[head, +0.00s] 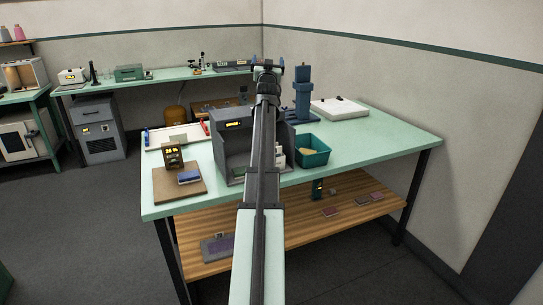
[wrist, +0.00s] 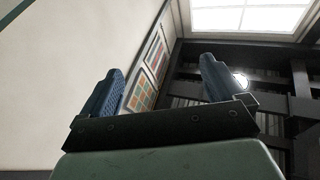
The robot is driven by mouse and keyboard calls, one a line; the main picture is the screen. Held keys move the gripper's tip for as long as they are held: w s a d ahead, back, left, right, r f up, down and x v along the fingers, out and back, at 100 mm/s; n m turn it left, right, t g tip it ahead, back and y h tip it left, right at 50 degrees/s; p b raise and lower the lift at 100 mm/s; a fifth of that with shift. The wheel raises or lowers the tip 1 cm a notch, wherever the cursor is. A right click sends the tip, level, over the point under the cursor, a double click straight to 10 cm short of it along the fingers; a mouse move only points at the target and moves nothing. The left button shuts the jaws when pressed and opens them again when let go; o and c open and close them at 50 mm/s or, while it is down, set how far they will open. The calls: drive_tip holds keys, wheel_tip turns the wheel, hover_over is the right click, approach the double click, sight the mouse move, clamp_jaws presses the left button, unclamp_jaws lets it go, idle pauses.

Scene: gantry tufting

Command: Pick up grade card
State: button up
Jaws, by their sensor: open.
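I cannot single out the grade card for certain. Small flat reddish pieces (head: 362,199) lie on the wooden lower shelf, and a grey-purple flat piece (head: 218,247) lies at its left; whether one is the card is unclear. My gripper (head: 268,69) is raised at the far side of the green-topped table (head: 408,140), well away from those pieces. In the wrist view my gripper (wrist: 163,82) has its two blue fingers spread wide, with nothing between them. My arm hides part of the table's middle and of the shelf.
A grey open-topped booth (head: 236,150) stands mid-table, with a teal bin (head: 313,151) to its right. A blue upright device (head: 302,95) and a white flat box (head: 339,109) stand behind. A brown board (head: 178,190) holds a small display at left. The table's right front is clear.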

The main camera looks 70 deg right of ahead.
drive_tip(key=s+d+f+n+g+y, duration=0.1)
drive_tip(key=s+d+f+g+y, duration=0.1)
drive_tip(key=s, duration=0.3)
drive_tip(key=s+d+f+n+g+y, duration=0.1)
drive_tip(key=s+d+f+y, duration=0.2)
drive_tip(key=s, duration=0.2)
drive_tip(key=w+a+f+n+g+y, duration=0.1)
drive_tip(key=w+a+f+n+y, duration=0.1)
drive_tip(key=a+f+y, duration=0.5)
drive_tip(key=w+a+f+n+y, duration=0.15)
drive_tip(key=a+f+y, duration=0.3)
drive_tip(key=f, duration=0.45)
drive_tip(key=shift+n+y, duration=0.25)
drive_tip(key=shift+y, duration=0.1)
drive_tip(key=shift+d+x, duration=0.25)
drive_tip(key=shift+x, duration=3.3)
drive_tip(key=shift+d+x, duration=0.2)
drive_tip(key=shift+x, duration=3.4)
drive_tip(key=shift+s+r, duration=0.15)
drive_tip(key=shift+c, duration=0.4)
drive_tip(key=c, duration=1)
